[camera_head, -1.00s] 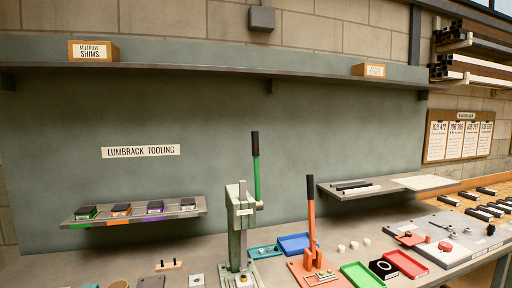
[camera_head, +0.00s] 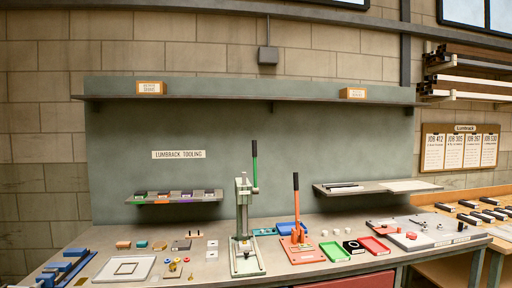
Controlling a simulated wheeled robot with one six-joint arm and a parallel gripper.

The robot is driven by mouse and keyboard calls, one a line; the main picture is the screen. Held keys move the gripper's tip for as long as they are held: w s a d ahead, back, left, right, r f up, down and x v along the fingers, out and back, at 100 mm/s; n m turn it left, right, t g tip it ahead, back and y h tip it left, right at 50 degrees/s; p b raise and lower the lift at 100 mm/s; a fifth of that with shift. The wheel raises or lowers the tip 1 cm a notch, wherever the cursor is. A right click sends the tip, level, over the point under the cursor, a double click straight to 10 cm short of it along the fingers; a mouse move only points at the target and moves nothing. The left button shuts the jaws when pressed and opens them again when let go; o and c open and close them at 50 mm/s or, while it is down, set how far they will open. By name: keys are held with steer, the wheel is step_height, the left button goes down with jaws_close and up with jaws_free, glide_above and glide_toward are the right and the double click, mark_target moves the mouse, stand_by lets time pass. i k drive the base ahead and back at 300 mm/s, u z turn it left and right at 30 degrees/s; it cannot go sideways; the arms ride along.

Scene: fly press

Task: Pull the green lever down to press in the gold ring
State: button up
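The fly press (camera_head: 243,222) stands upright near the middle of the bench, with a pale grey-green frame and base. Its green lever (camera_head: 254,163) points straight up on the right side of the frame, with a black grip on top. Whether any ring sits under the press ram is too small to tell. My gripper is not in view.
A second press with an orange lever (camera_head: 297,210) stands right of the green one. A blue tray (camera_head: 292,228), green tray (camera_head: 334,251) and red tray (camera_head: 375,246) lie around it. Shelves (camera_head: 175,198) hang on the back panel. Blue pieces (camera_head: 64,267) lie at far left.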

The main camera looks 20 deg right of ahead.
mark_target(256, 191)
steer(key=u, duration=0.65)
steer(key=i, duration=1.45)
steer(key=z, duration=0.4)
